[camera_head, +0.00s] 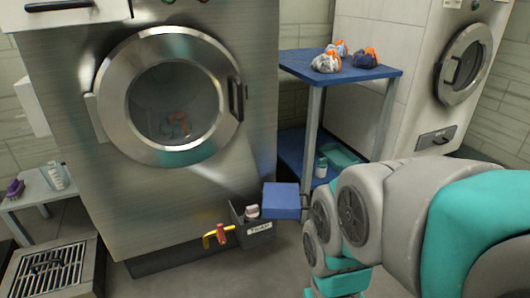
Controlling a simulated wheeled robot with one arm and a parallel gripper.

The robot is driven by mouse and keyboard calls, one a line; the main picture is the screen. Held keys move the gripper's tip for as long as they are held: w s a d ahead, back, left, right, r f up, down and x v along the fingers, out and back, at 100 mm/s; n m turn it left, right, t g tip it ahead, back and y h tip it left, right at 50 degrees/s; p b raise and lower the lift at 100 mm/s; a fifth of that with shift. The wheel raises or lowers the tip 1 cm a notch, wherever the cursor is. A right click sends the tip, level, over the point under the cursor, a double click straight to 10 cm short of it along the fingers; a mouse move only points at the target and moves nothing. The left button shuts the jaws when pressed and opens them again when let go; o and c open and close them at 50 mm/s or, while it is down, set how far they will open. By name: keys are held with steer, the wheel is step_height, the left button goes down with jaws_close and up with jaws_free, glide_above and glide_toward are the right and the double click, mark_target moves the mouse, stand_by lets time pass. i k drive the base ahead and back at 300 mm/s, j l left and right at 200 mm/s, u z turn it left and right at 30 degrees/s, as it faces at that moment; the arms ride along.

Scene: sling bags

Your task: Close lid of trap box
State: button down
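The trap box (258,239) is a small dark grey bin with a white label, standing on the floor at the front of the large steel washer. Its blue lid (283,200) stands open on the right side. A small pale container (252,211) shows in the box's open top. A yellow and red handled piece (219,236) is at the box's left side. My arm comes in from the right and bends down just right of the lid. My gripper is not visible; it is hidden by the arm or out of frame.
A blue two-level table (342,68) with several bundled sling bags stands behind the lid. A second washer (467,64) is at the right. A floor grate (47,270) and a low white stand (38,190) are at the left. Floor in front of the box is clear.

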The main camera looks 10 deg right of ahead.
mark_target(280, 201)
steer(key=i+l+u, duration=0.15)
steer(key=l, duration=0.35)
steer(key=i+l+u, duration=0.15)
steer(key=l, duration=0.35)
steer(key=l+u, duration=0.15)
steer(key=l, duration=0.4)
steer(key=i+l+u, duration=0.25)
steer(key=i+u, duration=0.25)
steer(key=k+l, duration=0.05)
